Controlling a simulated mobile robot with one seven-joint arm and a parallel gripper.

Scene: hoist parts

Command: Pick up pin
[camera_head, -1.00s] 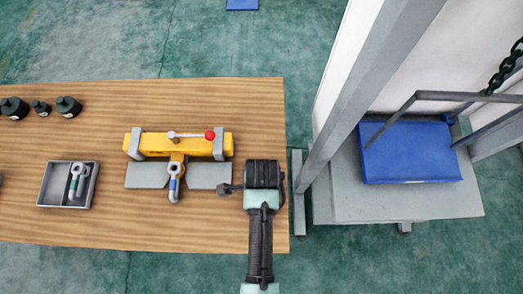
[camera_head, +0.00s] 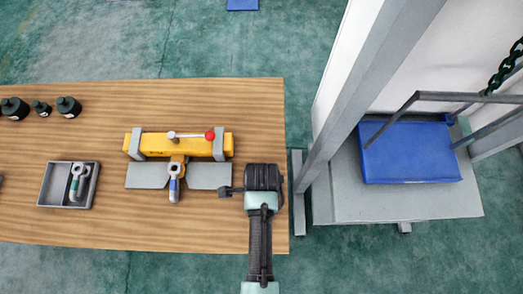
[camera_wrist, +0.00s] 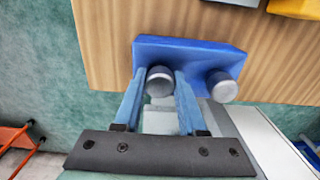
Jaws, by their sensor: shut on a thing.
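A grey metal pin (camera_wrist: 159,84) with a round end stands in a blue block (camera_wrist: 195,53) in the wrist view. My gripper (camera_wrist: 165,78) has its two blue fingers closed on this pin, one on each side. The pin is still at the block; its lower part is hidden. A second similar pin (camera_wrist: 223,88) stands to the right in the same block, apart from the fingers. In the head view my arm's end is over the table's right edge and hides the block, the pins and the fingers.
On the wooden table (camera_head: 120,225) are a yellow fixture (camera_head: 200,141) with a red-knobbed lever, a shackle (camera_head: 174,180) at its front, a grey tray (camera_head: 47,190) holding another shackle (camera_head: 78,180), and black weights (camera_head: 68,106). A grey frame (camera_head: 345,130) stands right of the table.

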